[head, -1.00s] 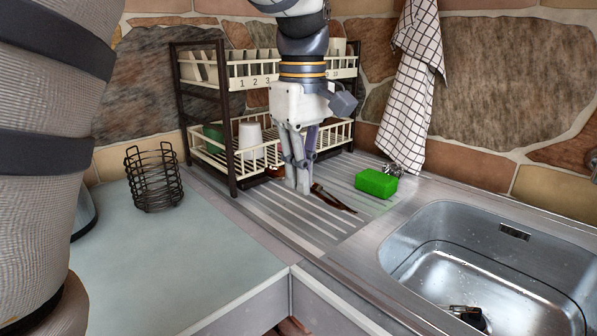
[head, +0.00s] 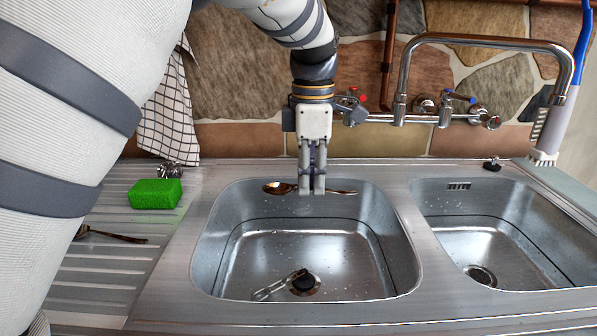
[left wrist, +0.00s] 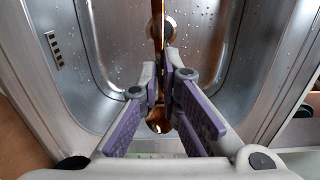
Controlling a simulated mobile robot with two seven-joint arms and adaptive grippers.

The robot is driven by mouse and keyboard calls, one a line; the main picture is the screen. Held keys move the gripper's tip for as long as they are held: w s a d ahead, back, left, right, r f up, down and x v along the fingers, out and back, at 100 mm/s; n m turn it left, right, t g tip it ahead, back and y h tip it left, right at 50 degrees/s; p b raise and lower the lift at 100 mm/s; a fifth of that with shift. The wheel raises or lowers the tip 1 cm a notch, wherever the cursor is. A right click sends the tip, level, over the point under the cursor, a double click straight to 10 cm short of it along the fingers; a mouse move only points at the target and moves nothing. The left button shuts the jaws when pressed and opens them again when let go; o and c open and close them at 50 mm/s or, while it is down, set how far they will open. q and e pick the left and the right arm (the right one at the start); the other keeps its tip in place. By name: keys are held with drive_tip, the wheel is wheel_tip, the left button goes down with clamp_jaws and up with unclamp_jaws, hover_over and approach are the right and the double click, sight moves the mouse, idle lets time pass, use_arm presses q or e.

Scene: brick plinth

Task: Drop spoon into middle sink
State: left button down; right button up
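My left gripper (head: 311,188) is shut on a brown, shiny spoon (head: 279,188). The spoon is held sideways above the back part of the middle sink (head: 232,243). Its bowl points left and its handle right in the head view. In the left wrist view the spoon (left wrist: 157,35) runs between the two fingers (left wrist: 164,85), which hide part of it. The sink is a steel basin with a dark drain (head: 304,282) and a chain plug on its floor. My right gripper is not in view.
A green sponge (head: 155,194) and another brown utensil (head: 112,236) lie on the ridged drainboard (head: 95,276) at left. A second basin (head: 500,245) is at right. The faucet (head: 480,40) rises behind the sinks. A checked towel (head: 168,115) hangs at the back left.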

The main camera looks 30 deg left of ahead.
sight(311, 188)
use_arm(q)
drive_tip(key=shift+d+f, duration=0.1)
drive_tip(key=shift+f, duration=0.3)
wheel_tip(311, 188, down, 5)
drive_tip(key=shift+f+b, duration=0.1)
drive_tip(key=shift+b, duration=0.3)
drive_tip(key=c, duration=1.7)
unclamp_jaws()
wheel_tip(311, 188, up, 12)
drive_tip(key=shift+r, duration=0.1)
